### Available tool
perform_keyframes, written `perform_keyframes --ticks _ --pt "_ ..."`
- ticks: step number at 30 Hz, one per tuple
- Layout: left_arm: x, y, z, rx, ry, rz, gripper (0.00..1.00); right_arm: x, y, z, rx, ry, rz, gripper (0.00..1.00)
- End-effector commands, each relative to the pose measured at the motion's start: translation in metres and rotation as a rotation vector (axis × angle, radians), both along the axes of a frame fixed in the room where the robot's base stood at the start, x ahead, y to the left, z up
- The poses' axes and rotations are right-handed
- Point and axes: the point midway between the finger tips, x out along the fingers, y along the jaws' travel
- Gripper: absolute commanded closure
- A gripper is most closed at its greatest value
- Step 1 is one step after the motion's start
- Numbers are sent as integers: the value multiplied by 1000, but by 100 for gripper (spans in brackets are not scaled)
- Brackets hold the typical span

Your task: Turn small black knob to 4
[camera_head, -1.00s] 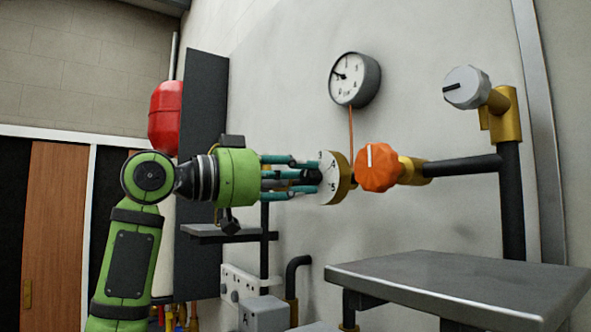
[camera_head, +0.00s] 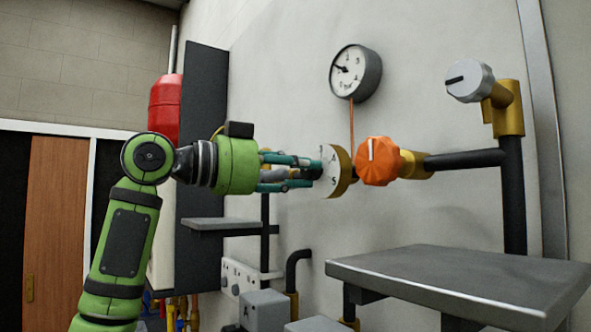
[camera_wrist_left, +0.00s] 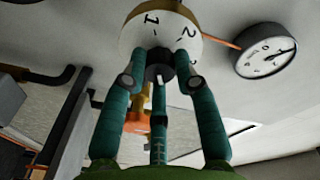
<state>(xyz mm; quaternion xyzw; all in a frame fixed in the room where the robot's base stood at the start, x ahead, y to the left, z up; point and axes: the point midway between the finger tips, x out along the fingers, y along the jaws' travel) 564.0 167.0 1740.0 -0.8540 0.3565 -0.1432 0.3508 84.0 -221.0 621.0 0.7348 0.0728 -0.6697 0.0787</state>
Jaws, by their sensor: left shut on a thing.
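The small black knob (camera_wrist_left: 154,57) sits at the centre of a round white dial (camera_wrist_left: 138,37) with dark numbers; 1 and 2 can be read in the left wrist view. The knob's setting cannot be read clearly. My right gripper is not in view.
An orange knob (camera_head: 378,161) with a white line is just right of the dial. A grey knob (camera_head: 468,82) is at upper right. A round gauge (camera_head: 355,72) hangs above on the wall. A grey shelf (camera_head: 455,278) juts out below right, and a dark panel (camera_head: 205,100) stands behind my wrist.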

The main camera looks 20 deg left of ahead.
Motion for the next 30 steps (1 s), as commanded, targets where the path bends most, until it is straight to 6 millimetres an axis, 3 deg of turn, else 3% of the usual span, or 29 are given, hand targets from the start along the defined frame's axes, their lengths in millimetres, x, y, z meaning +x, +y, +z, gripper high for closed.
perform_keyframes --ticks 1,11,12,14,25,30 --pt "-3 1 8 -10 -20 0 100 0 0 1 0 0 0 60" --pt "-2 0 8 -9 -21 0 100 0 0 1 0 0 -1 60" --pt "-2 0 8 -9 -20 -1 66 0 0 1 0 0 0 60" --pt "-2 0 7 -9 -20 -1 46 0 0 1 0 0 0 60" --pt "-2 2 3 -5 -11 0 46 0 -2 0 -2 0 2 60" --pt "-17 17 3 -6 -11 2 46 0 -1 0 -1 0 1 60"
